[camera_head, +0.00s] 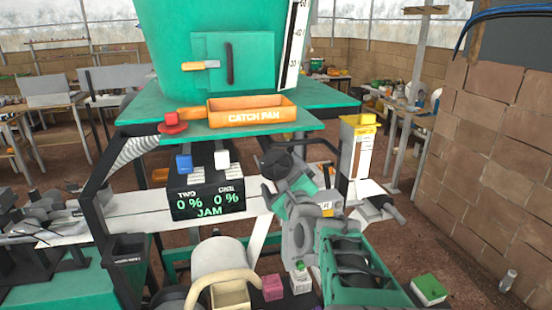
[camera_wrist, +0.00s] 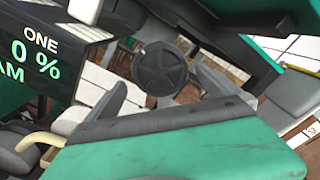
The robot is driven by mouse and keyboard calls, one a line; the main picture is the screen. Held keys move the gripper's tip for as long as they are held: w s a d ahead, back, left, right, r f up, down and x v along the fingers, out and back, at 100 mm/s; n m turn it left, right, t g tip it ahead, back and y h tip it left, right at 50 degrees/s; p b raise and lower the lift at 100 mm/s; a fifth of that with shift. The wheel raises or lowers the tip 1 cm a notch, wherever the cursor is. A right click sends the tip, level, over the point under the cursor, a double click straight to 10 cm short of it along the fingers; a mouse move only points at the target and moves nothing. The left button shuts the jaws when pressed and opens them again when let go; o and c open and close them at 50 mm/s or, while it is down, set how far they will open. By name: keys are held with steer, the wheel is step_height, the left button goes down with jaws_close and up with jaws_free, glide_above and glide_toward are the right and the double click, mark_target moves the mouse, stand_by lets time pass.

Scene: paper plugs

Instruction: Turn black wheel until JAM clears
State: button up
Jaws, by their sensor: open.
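The black wheel (camera_head: 276,163) is a dark disc at the right end of the machine's display. In the wrist view my gripper (camera_wrist: 165,88) is open, with one grey finger on each side of the wheel's lower part. I cannot tell whether either finger touches it.
An orange catch pan (camera_head: 252,116) sits on the green ledge above the wheel. A yellow-topped post (camera_head: 357,150) rises right of my arm. A brick wall (camera_head: 495,170) bounds the right.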

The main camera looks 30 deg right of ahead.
mark_target(277, 167)
steer(key=shift+r+m, duration=0.15)
steer(key=shift+m, duration=0.45)
steer(key=shift+f, duration=0.2)
steer(key=shift+x, duration=2.05)
steer(key=c, duration=1.2)
steer(key=shift+b, duration=0.4)
